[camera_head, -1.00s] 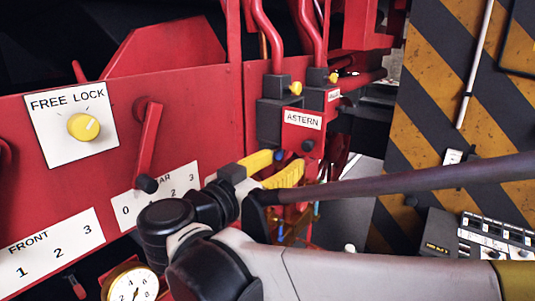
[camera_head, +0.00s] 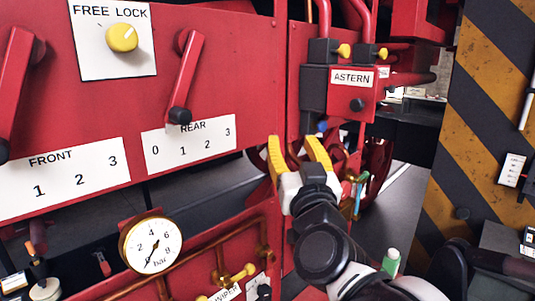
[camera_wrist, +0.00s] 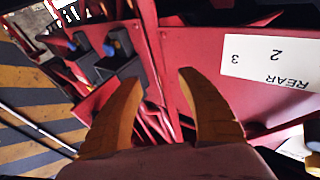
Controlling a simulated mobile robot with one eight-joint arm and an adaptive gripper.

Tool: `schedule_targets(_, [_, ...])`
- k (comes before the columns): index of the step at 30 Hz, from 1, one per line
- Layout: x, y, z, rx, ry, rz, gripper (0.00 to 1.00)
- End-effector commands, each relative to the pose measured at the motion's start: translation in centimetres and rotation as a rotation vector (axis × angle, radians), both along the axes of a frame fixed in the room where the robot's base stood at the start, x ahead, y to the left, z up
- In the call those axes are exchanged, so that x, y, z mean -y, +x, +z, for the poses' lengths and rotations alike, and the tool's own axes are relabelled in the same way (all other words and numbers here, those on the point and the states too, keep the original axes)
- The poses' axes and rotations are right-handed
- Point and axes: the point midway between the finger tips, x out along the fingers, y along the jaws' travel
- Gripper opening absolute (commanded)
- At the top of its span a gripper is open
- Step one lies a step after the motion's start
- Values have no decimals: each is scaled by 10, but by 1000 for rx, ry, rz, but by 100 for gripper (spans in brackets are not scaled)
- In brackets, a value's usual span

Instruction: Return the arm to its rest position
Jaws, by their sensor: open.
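My gripper (camera_head: 298,156) has two yellow fingers spread apart with nothing between them. In the head view it points up in front of the red panel, below the ASTERN box (camera_head: 352,92) and right of the REAR scale plate (camera_head: 190,140). In the wrist view the open fingers (camera_wrist: 157,105) frame a part of the red panel. The REAR plate shows upside down there (camera_wrist: 272,55). My arm runs from the lower right of the head view up to the gripper.
A red lever (camera_head: 187,78) hangs above the REAR plate. A yellow FREE LOCK knob (camera_head: 122,38) is at upper left. A pressure gauge (camera_head: 151,245) and pipes with yellow valve handles (camera_head: 243,273) are below. A striped wall (camera_head: 470,120) stands at right.

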Motion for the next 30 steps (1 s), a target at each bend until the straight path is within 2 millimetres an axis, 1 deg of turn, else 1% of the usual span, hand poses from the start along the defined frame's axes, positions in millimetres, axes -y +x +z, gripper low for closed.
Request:
schedule_targets(1, [1,-7,-57,-74,-35,67,46])
schedule_targets(2, [0,-12,-82,-129,-55,105,46])
schedule_targets(3, [0,-19,-114,-205,-76,144,46])
schedule_targets(5, [5,-30,-161,-320,-102,180,46])
schedule_targets(6, [11,-38,-192,-400,-116,191,46])
schedule_targets(8, [24,-53,-238,-520,-130,192,46])
schedule_targets(9, [34,-64,-269,-601,-136,183,46])
schedule_targets(11, [50,-82,-311,-721,-140,158,46])
schedule_targets(12, [63,-94,-338,-796,-140,134,46])
schedule_targets(15, [92,-125,-392,-963,-131,62,46])
schedule_targets(18, [116,-152,-427,-1086,-117,-8,46])
schedule_targets(21, [131,-170,-447,-1159,-106,-60,46])
schedule_targets(24, [138,-178,-454,-1192,-100,-84,46])
schedule_targets(30, [138,-179,-454,-1198,-99,-86,46])
